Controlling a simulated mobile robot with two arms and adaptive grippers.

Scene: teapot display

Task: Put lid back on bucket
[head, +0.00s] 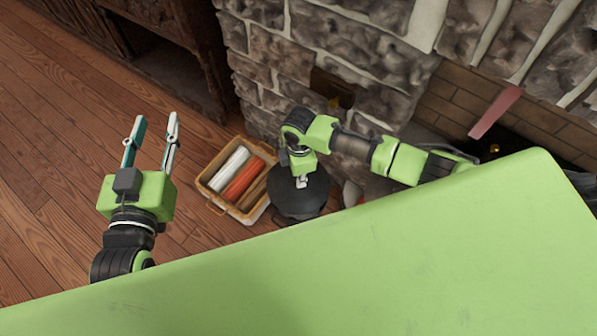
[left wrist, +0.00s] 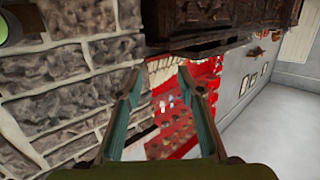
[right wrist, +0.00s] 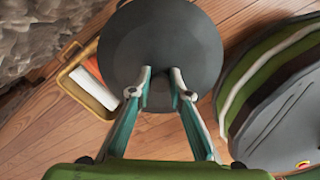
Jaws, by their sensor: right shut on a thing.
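The dark grey round lid (head: 312,186) is under my right gripper (head: 301,182), beside the basket. In the right wrist view the lid (right wrist: 165,40) is a broad dark disc, and the fingertips of my right gripper (right wrist: 160,88) are shut at its near part, on what seems to be its handle. The bucket is hidden or cannot be told apart from the lid, so I cannot tell whether the lid rests on it. My left gripper (head: 156,118) is open and empty, off to the left above the wooden floor. It also shows open in the left wrist view (left wrist: 158,72).
A tan basket (head: 212,192) with white and orange rolls stands just left of the lid. The stone wall (head: 285,60) is close behind. A dark wooden cabinet (head: 180,60) stands at the back left. The wooden floor (head: 50,170) is clear on the left.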

